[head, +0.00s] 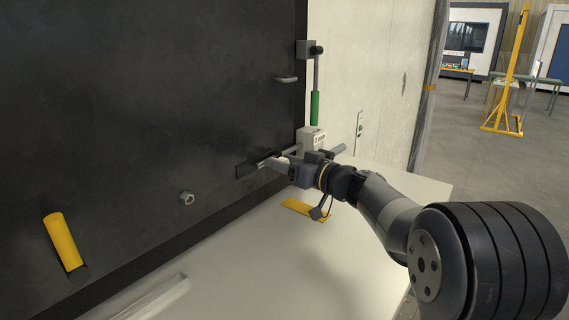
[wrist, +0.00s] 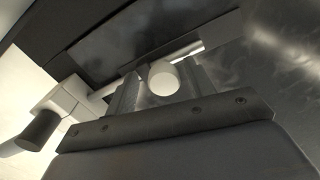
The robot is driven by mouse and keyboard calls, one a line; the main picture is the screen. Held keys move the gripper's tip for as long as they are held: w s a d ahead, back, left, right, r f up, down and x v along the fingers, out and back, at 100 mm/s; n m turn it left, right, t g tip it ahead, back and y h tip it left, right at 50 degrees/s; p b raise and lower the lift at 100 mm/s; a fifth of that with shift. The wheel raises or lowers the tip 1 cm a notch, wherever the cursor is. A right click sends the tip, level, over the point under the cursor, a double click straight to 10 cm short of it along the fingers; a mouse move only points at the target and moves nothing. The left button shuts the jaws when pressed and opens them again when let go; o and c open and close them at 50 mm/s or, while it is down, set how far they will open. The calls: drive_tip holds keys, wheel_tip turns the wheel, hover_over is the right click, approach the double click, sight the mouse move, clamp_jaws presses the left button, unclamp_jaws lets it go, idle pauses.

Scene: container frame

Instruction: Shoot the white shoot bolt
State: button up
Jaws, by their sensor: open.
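The shoot bolt is a pale rod (wrist: 190,49) lying along a dark backplate (wrist: 120,45) on the black panel. Its round white knob (wrist: 164,77) faces the camera in the wrist view. The rod runs left toward a white block (wrist: 66,104); I cannot tell whether its end is inside. The block also shows in the head view (head: 312,138), on the panel's right edge. My gripper (head: 277,162) is at the bolt, open, with the knob between its fingers (wrist: 163,90). I cannot tell whether either finger touches the knob. In the head view my gripper hides most of the bolt.
A green-handled lever (head: 315,107) hangs above the white block. A small handle (head: 286,79), a hex nut (head: 187,198) and a yellow tube (head: 62,242) are on the black panel (head: 120,110). A pale shelf (head: 250,260) with a yellow strip (head: 303,209) lies below my gripper.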

drive_tip(key=b+v, duration=0.4)
drive_tip(key=v, duration=0.6)
drive_tip(key=shift+s+d, duration=0.3)
drive_tip(key=p+x, duration=0.4)
drive_tip(key=x, duration=0.7)
drive_tip(key=shift+a+r+p, duration=0.1)
drive_tip(key=shift+r+p, duration=0.05)
drive_tip(key=shift+p, duration=0.25)
drive_tip(key=shift+s+a+p, duration=0.4)
drive_tip(key=shift+s+a, duration=0.05)
drive_tip(key=shift+s, duration=0.25)
drive_tip(key=shift+s+f, duration=0.1)
drive_tip(key=shift+f, duration=0.15)
